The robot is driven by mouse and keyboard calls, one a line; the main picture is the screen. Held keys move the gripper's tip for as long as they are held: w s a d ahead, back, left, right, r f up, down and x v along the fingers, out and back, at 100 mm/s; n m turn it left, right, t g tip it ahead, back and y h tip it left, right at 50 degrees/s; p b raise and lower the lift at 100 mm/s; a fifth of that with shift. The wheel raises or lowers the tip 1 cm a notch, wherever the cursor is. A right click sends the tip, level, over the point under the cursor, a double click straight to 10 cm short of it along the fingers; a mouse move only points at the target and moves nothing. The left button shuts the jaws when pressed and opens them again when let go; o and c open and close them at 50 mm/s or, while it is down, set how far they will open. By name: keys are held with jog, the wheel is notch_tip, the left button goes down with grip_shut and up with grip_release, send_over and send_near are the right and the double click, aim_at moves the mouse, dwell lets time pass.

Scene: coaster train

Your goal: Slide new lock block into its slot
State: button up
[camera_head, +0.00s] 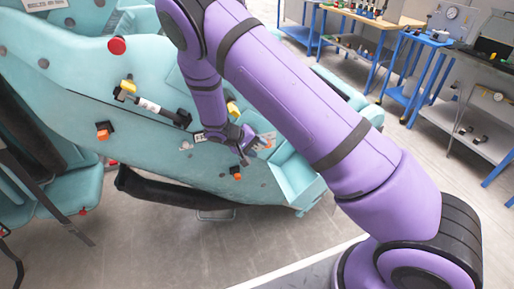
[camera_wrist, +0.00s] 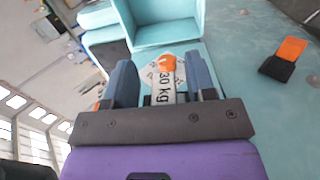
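In the head view my gripper (camera_head: 244,143) is close to the side of the teal coaster car (camera_head: 75,70). A black block with an orange top (camera_wrist: 285,58) is on the teal surface at the right in the wrist view. Similar orange-and-black blocks (camera_head: 103,131) are on the car's side. I cannot tell which one is the new lock block, nor see its slot clearly.
A teal open pocket (camera_wrist: 165,25) lies beyond the fingers. Blue-legged workbenches (camera_head: 420,38) stand at the back right. Grey floor in front is clear.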

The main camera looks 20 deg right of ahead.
jog(key=v, duration=1)
jog(key=shift+a+r, duration=0.25)
jog(key=shift+a, duration=0.05)
